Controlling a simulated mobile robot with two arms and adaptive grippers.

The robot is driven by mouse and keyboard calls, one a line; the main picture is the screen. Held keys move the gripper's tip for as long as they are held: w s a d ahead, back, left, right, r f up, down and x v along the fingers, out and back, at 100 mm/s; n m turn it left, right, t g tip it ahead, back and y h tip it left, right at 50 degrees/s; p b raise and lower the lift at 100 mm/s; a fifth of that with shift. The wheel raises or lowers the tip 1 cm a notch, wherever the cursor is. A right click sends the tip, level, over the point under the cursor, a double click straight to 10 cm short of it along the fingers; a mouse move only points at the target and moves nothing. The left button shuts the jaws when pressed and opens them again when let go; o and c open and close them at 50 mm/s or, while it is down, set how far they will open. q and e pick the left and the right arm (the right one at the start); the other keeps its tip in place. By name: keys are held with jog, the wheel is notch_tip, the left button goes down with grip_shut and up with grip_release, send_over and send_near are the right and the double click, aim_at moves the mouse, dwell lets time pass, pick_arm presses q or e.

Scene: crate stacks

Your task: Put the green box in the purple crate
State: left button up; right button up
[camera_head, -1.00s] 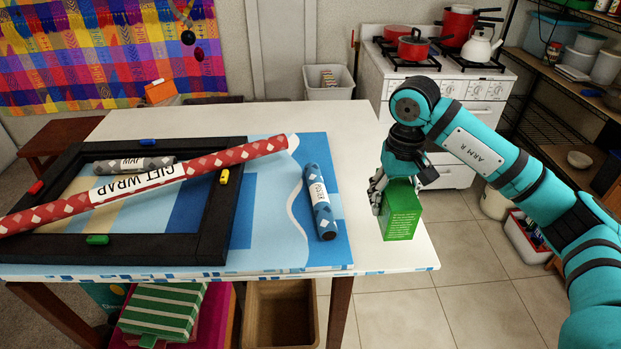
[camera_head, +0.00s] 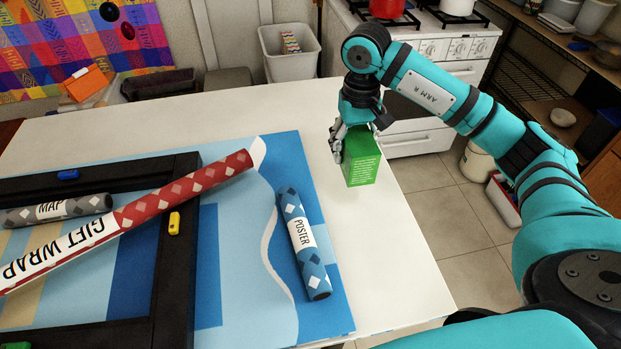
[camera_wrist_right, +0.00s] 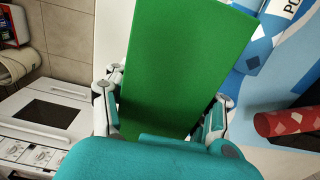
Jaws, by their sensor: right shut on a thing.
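The green box (camera_head: 361,158) is in my right gripper (camera_head: 340,143), near the right edge of the white table in the head view. The fingers are shut on the upper left part of the box. In the right wrist view the green box (camera_wrist_right: 185,62) fills the middle between the two fingers (camera_wrist_right: 165,115). The box looks held upright; I cannot tell whether its bottom touches the table. My left gripper is out of view. No purple crate shows in the views now.
The white table (camera_head: 385,265) carries a black frame (camera_head: 175,275), a red gift wrap roll (camera_head: 185,185), a grey map roll (camera_head: 85,208) and a blue poster roll (camera_head: 303,245). A stove (camera_head: 425,85) and a light grey bin (camera_head: 290,55) stand behind. Tiled floor (camera_head: 440,200) is open at right.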

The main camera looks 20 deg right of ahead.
jog(key=f, duration=0.2)
jog(key=f+p, duration=0.1)
jog(key=f, duration=0.1)
jog(key=shift+s, duration=0.4)
jog(key=shift+w+f, duration=0.1)
jog(key=shift+f, duration=0.15)
notch_tip(320, 180, down, 4)
jog(key=shift+w+r+p, duration=0.1)
jog(key=shift+r+p, duration=0.1)
jog(key=shift+p, duration=0.45)
jog(key=shift+f, duration=0.15)
jog(key=o, duration=0.9)
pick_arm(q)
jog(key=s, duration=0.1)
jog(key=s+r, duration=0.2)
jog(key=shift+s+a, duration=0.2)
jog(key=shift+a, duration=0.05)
pick_arm(e)
jog(key=o, duration=0.4)
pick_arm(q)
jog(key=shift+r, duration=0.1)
